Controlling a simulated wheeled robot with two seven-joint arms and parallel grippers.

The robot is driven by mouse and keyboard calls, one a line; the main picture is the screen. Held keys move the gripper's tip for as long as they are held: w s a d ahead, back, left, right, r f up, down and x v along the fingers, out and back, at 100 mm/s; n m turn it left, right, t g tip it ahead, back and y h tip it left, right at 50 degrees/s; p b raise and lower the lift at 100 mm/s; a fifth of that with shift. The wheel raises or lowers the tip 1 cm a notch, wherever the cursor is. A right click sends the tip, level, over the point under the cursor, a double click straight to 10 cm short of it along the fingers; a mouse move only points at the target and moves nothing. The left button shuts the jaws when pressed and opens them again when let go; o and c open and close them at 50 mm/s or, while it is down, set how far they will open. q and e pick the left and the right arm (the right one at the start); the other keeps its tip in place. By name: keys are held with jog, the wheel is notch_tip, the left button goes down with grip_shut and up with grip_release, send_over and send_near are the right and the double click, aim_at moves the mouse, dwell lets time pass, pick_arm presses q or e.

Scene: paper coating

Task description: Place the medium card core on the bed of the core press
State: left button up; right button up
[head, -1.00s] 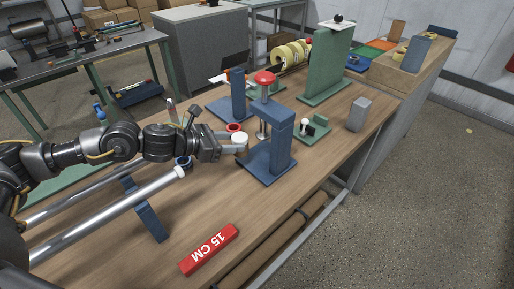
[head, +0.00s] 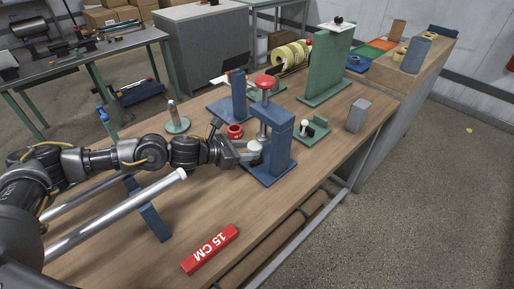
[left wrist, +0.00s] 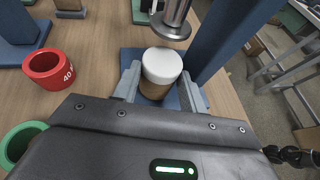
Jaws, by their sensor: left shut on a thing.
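My left gripper (head: 246,151) is shut on the card core, a short brown cylinder with a white top (left wrist: 163,66). The core's white top also shows in the head view (head: 254,146). The core press (head: 278,128) is a blue frame with a red knob (head: 265,82) and a metal ram (left wrist: 173,18). The core is upright over the press's blue bed (head: 274,174), close to the ram and in front of it in the wrist view. I cannot tell whether its bottom touches the bed. My right gripper is not in view.
A red ring marked 40 (left wrist: 49,69) and a green ring (left wrist: 22,143) lie left of the gripper. A red 15 CM block (head: 210,249) lies at the table's front. A green stand (head: 325,65) and grey block (head: 358,114) stand beyond the press.

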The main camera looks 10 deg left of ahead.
aim_at(257, 149)
pick_arm(q)
jog(key=shift+w+d+r+p, duration=0.1)
jog(key=shift+w+d+p, duration=0.5)
jog(key=shift+w+d, duration=0.6)
jog(key=shift+d, duration=0.2)
jog(key=shift+f+p, duration=0.35)
jog(key=shift+f, duration=0.3)
jog(key=shift+a, duration=0.1)
jog(key=shift+f, duration=0.15)
jog(key=o, duration=0.9)
jog(key=shift+o, duration=0.2)
